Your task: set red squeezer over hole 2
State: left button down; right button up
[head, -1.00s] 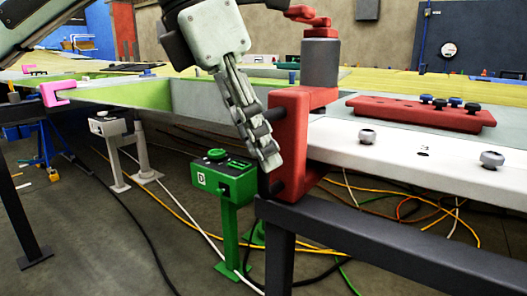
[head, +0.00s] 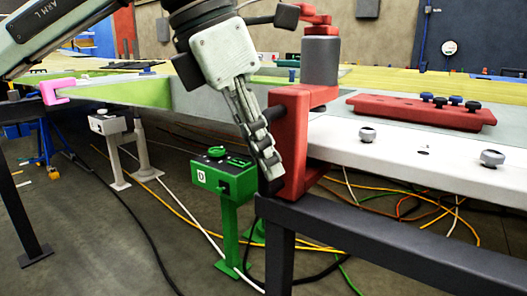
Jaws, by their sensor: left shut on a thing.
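The red squeezer (head: 289,140) is a C-shaped red clamp with a grey cylinder (head: 321,62) on its upper arm. It stands upright around the near left edge of the white skin panel (head: 385,152). My left gripper (head: 266,160) is shut on the left side of the squeezer's red frame, its fingers pointing down. Hole 3 (head: 423,153) shows as a dark spot on the panel, between two grey knobs, right of the squeezer. I cannot make out hole 2. My right gripper is not in view.
A red bar (head: 420,112) with blue and black knobs lies on the panel behind. Grey knobs (head: 367,135) stand up from the panel. A dark frame rail (head: 400,245) runs below its front edge. A green box on a post (head: 225,180) stands left. Cables cross the floor.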

pick_arm(q)
jog(key=shift+s+d, duration=0.1)
jog(key=s+d+b, duration=0.2)
jog(key=s+d, duration=0.3)
jog(key=d, duration=0.1)
jog(key=shift+d, duration=0.4)
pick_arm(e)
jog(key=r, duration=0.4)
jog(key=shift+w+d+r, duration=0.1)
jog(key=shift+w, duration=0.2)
pick_arm(q)
jog(key=c, duration=1.5)
grip_release()
jog(key=shift+c, duration=0.2)
jog(key=v, duration=1.2)
